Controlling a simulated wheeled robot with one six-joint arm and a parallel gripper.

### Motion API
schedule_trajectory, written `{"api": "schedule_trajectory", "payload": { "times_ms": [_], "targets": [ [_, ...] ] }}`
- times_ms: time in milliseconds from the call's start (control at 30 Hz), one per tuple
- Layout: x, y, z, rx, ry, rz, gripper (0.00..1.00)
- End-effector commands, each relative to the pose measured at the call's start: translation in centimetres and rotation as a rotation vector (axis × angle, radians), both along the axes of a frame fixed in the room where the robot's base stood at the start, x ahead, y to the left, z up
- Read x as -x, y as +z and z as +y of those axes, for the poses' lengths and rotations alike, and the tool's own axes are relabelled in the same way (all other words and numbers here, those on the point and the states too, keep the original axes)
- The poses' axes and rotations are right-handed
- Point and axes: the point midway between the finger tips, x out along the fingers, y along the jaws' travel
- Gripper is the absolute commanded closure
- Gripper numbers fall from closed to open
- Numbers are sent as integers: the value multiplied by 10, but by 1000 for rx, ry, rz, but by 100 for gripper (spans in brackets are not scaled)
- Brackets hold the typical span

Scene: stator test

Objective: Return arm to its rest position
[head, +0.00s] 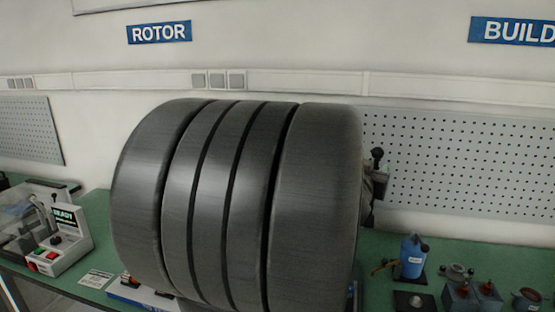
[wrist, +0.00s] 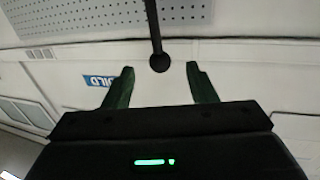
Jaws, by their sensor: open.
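In the wrist view my gripper (wrist: 160,70) is open, with its two dark green fingers spread apart. A black rod ending in a round black ball knob (wrist: 160,62) shows between the fingertips in the picture, with a clear gap on both sides. I cannot tell how far beyond the tips the knob is. The wrist picture is upside down. In the head view I cannot make out my gripper. A large dark grey grooved cylinder blocks the middle. A black ball-topped lever (head: 377,154) stands just past its right edge.
A green bench (head: 455,248) runs below the wall. A blue bottle (head: 412,257) and several small parts stand on its right. A white control box (head: 60,245) with a READY screen stands at left. A pegboard (head: 470,165) is on the wall behind.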

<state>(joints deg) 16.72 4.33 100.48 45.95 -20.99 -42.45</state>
Motion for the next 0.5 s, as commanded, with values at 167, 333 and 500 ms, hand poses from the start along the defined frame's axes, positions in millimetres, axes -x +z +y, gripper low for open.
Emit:
{"api": "schedule_trajectory", "payload": {
  "times_ms": [167, 333, 500],
  "targets": [
    [-25, -1, -16, 1, -1, 3, 48],
    [-48, 0, -31, 1, -2, 3, 48],
    [-69, -1, -43, 0, -1, 4, 48]
  ]
}}
